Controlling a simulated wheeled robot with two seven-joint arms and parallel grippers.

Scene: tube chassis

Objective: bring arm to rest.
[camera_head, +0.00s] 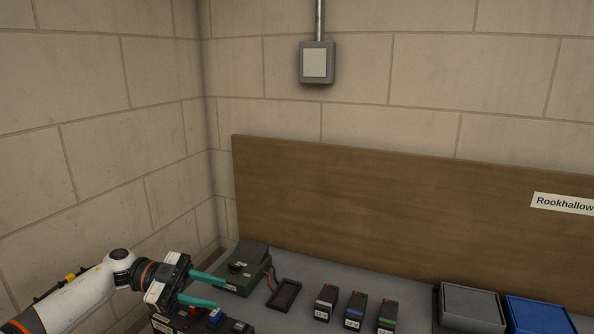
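My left arm comes in from the lower left. Its gripper (220,294) has two teal fingers spread apart, with nothing visible between them. The fingers point right, over the left end of the grey bench (300,262). The upper finger overlaps the near edge of a green box (244,275) in the picture; I cannot tell whether they touch. Below the gripper is a dark unit (190,323) with red and blue parts, partly hidden by the gripper and cut by the frame's bottom edge. My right gripper is not in view.
Red wires join the green box to a black tray (286,293). Three dark battery-like blocks (355,310) stand to its right. A grey bin (470,305) and a blue bin (540,316) are at the right. A brown board (380,210) and block walls close off the back and left.

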